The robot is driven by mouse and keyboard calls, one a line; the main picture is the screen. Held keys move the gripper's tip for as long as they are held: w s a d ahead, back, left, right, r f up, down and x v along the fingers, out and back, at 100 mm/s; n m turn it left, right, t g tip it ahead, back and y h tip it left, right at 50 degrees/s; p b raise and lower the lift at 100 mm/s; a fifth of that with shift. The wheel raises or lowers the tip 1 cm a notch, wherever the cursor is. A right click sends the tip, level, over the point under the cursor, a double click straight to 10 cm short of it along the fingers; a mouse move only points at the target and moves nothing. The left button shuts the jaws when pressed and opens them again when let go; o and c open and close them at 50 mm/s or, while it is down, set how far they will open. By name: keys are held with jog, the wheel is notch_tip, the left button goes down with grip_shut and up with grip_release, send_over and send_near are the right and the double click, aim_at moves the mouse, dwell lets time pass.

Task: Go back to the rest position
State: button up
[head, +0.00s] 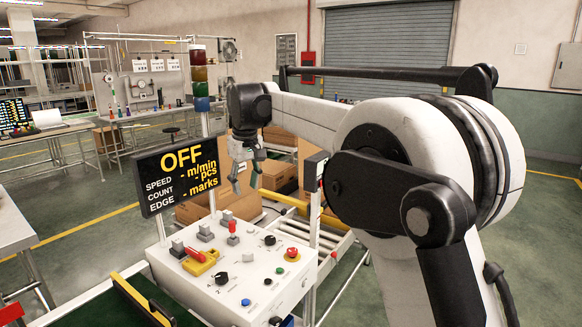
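My gripper (246,185) hangs pointing down at the end of my white arm, above the far side of the control panel (225,285). Its two fingers look spread apart, with nothing visible between them. The gripper is clear of the panel's switches. Behind it are cardboard boxes (283,175).
The panel carries a red lever (194,254), a red button (292,253) and several knobs. A display reading OFF (181,171) stands at its left. A signal tower (200,75) rises behind. A roller conveyor (325,245) lies to the right. Open floor lies farther back.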

jog(key=s+d+r+m+t, duration=0.1)
jog(key=s+d+r+m, duration=0.1)
jog(key=s+d, duration=0.75)
jog(key=s+d+r+m+t, duration=0.2)
jog(key=s+d, duration=0.6)
jog(key=d, duration=0.3)
jog(key=s+d+f+m, duration=0.1)
jog(key=s+d+f, duration=0.3)
jog(key=s, duration=0.3)
jog(key=s+d+f+m+t, duration=0.1)
jog(key=s+d+f, duration=0.3)
jog(key=s, duration=0.4)
jog(key=s+d+f+m+t, duration=0.1)
jog(key=s+d+f+m, duration=0.1)
jog(key=s+d+f, duration=0.2)
jog(key=s+f, duration=0.2)
jog(key=s, duration=0.1)
jog(key=shift+s+h, duration=0.35)
jog(key=shift+h, duration=0.05)
